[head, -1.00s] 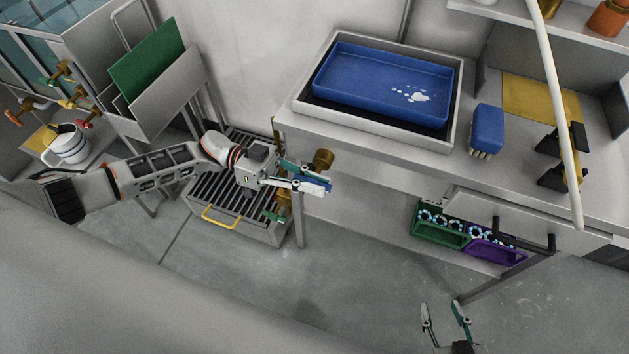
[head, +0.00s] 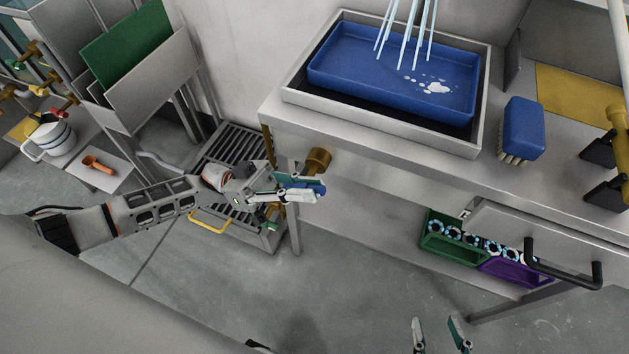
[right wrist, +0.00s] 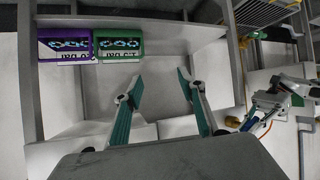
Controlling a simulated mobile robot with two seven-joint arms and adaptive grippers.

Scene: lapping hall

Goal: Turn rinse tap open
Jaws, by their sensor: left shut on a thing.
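The rinse tap has a brass body (head: 319,160) at the left front corner of the bench, with a blue lever (head: 304,184) below it. My left gripper (head: 318,190) is shut on the blue lever, and its fingers hide part of it. My left gripper also shows at the right of the right wrist view (right wrist: 262,118). Thin streams of water (head: 407,35) fall into the blue tray (head: 330,82) on the bench. My right gripper (head: 438,325) is open and empty, low at the front. Its spread fingers show in the right wrist view (right wrist: 160,85).
A blue brush (head: 524,128) lies right of the tray's grey basin (head: 482,100). Green (head: 433,244) and purple (head: 505,274) bins sit under the bench, near a black drawer handle (head: 562,265). A slatted grate (head: 240,150) stands behind my left arm. The floor in front is clear.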

